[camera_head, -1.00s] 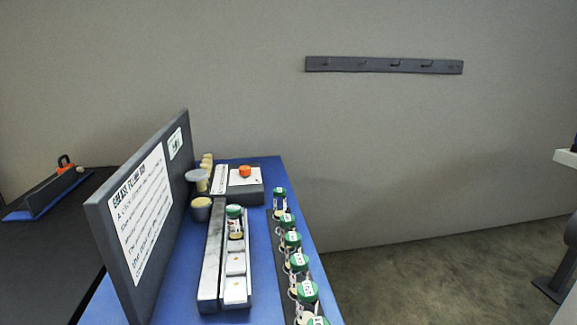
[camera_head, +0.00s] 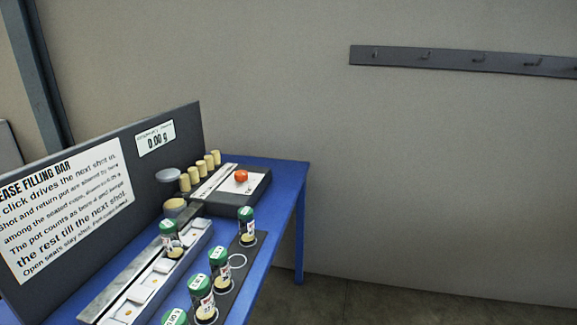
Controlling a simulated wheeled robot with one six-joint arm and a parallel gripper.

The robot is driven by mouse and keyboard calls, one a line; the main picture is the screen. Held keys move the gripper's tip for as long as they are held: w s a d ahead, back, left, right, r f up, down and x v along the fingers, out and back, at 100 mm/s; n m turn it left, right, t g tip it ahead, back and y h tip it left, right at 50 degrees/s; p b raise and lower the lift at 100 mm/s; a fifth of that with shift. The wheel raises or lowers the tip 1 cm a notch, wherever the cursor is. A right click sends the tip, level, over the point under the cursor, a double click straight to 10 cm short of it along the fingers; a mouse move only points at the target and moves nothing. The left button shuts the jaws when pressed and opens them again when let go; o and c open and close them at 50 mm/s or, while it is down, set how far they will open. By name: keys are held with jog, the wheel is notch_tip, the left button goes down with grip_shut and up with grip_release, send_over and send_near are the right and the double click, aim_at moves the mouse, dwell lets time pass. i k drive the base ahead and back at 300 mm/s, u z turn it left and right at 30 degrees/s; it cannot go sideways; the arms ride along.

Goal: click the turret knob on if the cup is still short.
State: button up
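An orange-red knob (camera_head: 241,176) sits on a white-topped grey box (camera_head: 256,186) at the far end of the blue table; I take it for the turret knob. A small tan-topped cup (camera_head: 175,206) stands at the far end of the grey rail, below a pale round disc (camera_head: 168,174). The fill level in this cup cannot be told. A display (camera_head: 155,138) on the dark panel reads 0.00 g. A green-capped jar (camera_head: 168,228) stands in the rail's seat row, with several pale seats in front of it. My gripper is not in view.
Several tan cylinders (camera_head: 202,169) line the panel. A sign (camera_head: 65,210) covers the panel's left. Floor right of the blue table (camera_head: 290,172) looks clear.

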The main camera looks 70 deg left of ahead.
aim_at(240, 176)
jog(key=i, duration=1.1)
jog(key=u, duration=2.4)
jog(key=i, duration=2.05)
jog(key=u, duration=1.4)
